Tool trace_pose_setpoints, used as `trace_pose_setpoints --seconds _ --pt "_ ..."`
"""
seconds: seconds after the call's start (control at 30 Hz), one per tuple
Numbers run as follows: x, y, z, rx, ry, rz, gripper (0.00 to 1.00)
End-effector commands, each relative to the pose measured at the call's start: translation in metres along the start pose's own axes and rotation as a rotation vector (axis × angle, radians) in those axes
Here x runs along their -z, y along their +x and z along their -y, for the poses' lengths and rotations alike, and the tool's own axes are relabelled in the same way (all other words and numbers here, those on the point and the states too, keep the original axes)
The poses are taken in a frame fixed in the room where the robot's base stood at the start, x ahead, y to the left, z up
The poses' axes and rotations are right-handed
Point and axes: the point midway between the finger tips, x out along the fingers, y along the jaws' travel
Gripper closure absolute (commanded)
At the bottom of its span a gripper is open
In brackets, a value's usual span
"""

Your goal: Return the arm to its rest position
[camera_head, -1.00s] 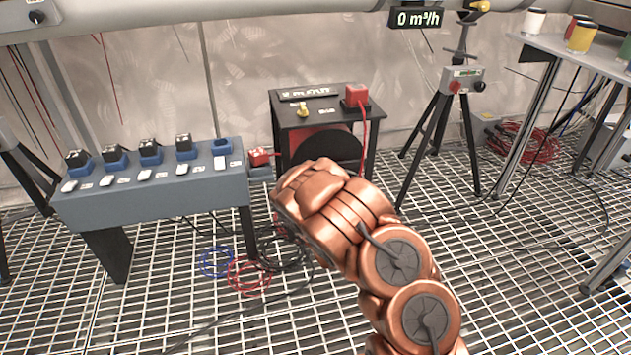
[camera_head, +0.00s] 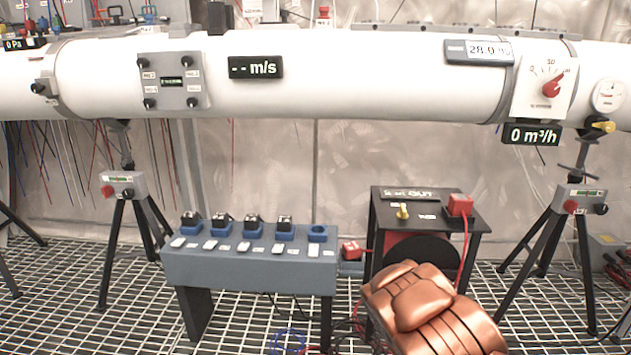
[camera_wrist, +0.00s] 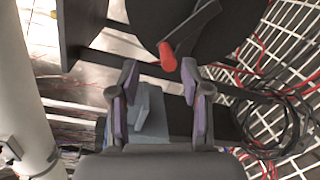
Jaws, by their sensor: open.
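My copper-coloured arm (camera_head: 430,310) is at the lower right of the head view, in front of the black stand. Its gripper does not show in that view. In the wrist view my gripper (camera_wrist: 160,85) is open, with two purple-grey fingers spread apart and nothing held between them. Beyond the fingers are a dark round part with a red handle (camera_wrist: 167,57) and a blue-grey block (camera_wrist: 149,113).
A grey bench (camera_head: 250,272) with blue sockets stands left of the arm. A black stand (camera_head: 425,213) with a red box is close behind it. A white pipe (camera_head: 350,75) crosses above. Tripods (camera_head: 128,235) stand either side. Cables (camera_wrist: 265,130) lie on the grating.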

Motion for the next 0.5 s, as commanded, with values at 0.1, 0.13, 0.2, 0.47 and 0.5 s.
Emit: trace_pose_setpoints --seconds 0.1,0.13,0.2,0.47,0.5 --pt "-0.029 -0.005 -0.044 0.087 0.103 0.034 0.53" --pt "-0.036 -0.007 -0.051 0.116 0.133 0.044 0.53" --pt "-0.049 -0.013 -0.066 0.180 0.207 0.068 0.53" --pt "-0.086 -0.051 -0.126 0.402 0.481 0.160 0.53" --pt "-0.090 -0.059 -0.136 0.436 0.523 0.174 0.53"
